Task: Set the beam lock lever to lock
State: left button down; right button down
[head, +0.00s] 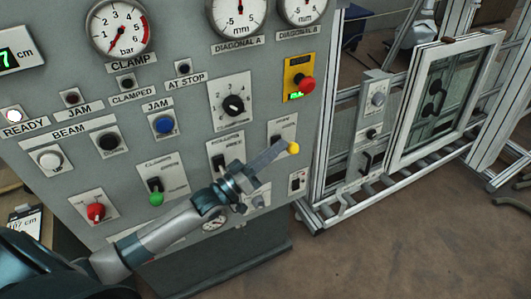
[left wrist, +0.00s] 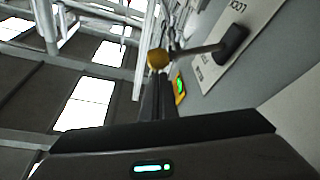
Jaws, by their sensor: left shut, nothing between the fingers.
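The beam lock lever has a yellow ball knob (head: 293,147) and stands out from a white plate at the right side of the grey control panel. In the left wrist view, the lever (left wrist: 200,50) shows as a thin rod from a black base to the ball, beside a plate (left wrist: 240,35) with the word LOCK. My left gripper (head: 279,149) is shut and empty, its fingertips close by the ball in the head view. I cannot tell whether they touch it. The gripper hides part of the lever and plate. My right gripper is not in view.
Close by are a green-knobbed lever (head: 156,198), a black lever (head: 219,162), a rotary knob (head: 233,105) and a red stop button (head: 306,84) on a yellow box. A metal frame with a window (head: 445,95) stands to the right. Floor (head: 400,245) is clear in front.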

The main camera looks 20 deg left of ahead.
pick_arm(q)
jog(key=shift+x, duration=0.95)
jog(key=shift+f, duration=0.15)
